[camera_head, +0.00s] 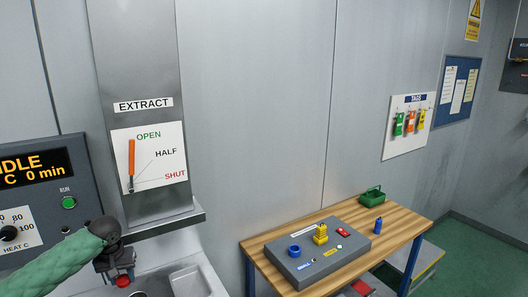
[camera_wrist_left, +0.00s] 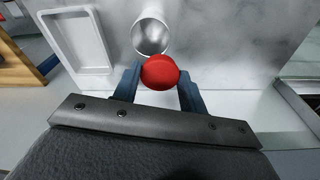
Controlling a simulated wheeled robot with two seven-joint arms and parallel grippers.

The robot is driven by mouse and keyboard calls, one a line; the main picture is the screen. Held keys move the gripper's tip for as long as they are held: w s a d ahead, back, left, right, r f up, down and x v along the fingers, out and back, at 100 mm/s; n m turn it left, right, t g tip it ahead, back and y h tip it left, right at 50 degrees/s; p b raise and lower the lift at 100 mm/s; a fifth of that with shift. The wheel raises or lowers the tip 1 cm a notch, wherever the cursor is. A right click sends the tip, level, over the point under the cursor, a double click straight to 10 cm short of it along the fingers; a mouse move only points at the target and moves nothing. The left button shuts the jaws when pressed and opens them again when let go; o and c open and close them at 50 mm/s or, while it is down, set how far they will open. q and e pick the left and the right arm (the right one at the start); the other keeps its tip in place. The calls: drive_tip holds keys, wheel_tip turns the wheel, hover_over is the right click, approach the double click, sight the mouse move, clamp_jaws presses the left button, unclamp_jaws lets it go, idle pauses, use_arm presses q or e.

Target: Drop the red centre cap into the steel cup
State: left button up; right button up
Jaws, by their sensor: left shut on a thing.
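The red centre cap (camera_wrist_left: 160,71) is held between the two blue fingertips of my left gripper (camera_wrist_left: 159,78) in the left wrist view. In the head view the red cap (camera_head: 123,281) shows just below my left gripper (camera_head: 120,274), at the lower left. The steel cup (camera_wrist_left: 151,36) stands on the pale marbled worktop, just beyond the cap in the left wrist view. Its open mouth faces the camera and looks empty. The cap overlaps the cup's near edge in the picture; I cannot tell the height between them. My right gripper is not in view.
A white shallow tray (camera_wrist_left: 78,42) lies left of the cup; it also shows in the head view (camera_head: 190,282). A control panel (camera_head: 38,200) and the extract hood (camera_head: 150,160) stand behind my left arm. A wooden table (camera_head: 340,225) with a grey spindle block stands to the right.

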use_arm(q)
drive_tip(key=shift+w+d+f, duration=0.15)
drive_tip(key=shift+f, duration=0.5)
wheel_tip(320, 180, down, 3)
drive_tip(key=shift+w+r, duration=0.1)
drive_tip(key=shift+f, duration=0.85)
drive_tip(key=o, duration=1)
drive_tip(key=shift+o, duration=0.2)
